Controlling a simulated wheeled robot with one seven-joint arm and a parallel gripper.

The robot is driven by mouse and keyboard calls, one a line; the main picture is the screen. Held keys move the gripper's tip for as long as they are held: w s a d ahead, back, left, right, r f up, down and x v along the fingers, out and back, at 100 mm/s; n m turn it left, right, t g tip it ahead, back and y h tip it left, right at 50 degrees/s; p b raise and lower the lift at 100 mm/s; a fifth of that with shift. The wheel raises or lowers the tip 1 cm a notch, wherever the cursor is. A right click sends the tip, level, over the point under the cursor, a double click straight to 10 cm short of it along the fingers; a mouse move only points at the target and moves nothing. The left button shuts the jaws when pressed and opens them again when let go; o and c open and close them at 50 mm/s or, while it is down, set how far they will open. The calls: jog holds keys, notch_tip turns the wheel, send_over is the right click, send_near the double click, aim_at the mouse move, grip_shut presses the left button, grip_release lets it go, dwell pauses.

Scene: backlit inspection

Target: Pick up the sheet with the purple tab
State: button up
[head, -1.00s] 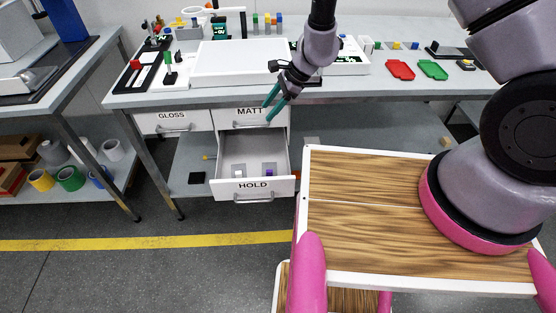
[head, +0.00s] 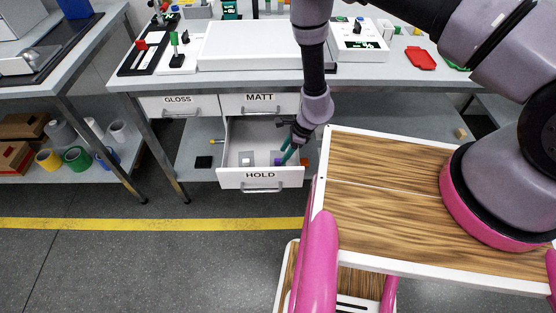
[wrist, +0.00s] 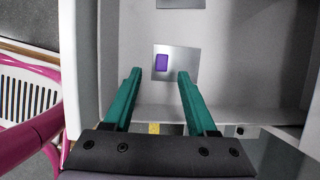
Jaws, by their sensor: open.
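The sheet with the purple tab (wrist: 187,60) is a small grey, shiny square lying flat on the floor of the open HOLD drawer (head: 236,178). Its purple tab (wrist: 162,62) shows clearly in the wrist view, just beyond and between my fingertips. In the head view the sheet is partly hidden by my gripper (head: 287,152), which reaches into the drawer's right side. In the wrist view my gripper (wrist: 160,76) has its two teal fingers apart with nothing between them. I cannot tell how far above the sheet they are.
A second grey sheet (wrist: 180,3) lies farther left in the drawer, cut off in the wrist view; it shows a pale tab in the head view (head: 246,158). Drawer walls surround the sheets closely. The closed MATT drawer (head: 260,103) and worktop (head: 240,80) are above.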

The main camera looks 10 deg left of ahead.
aim_at(279, 160)
jog(key=x, duration=0.4)
jog(key=shift+a+f, duration=0.25)
grip_shut()
jog(key=shift+r, duration=0.1)
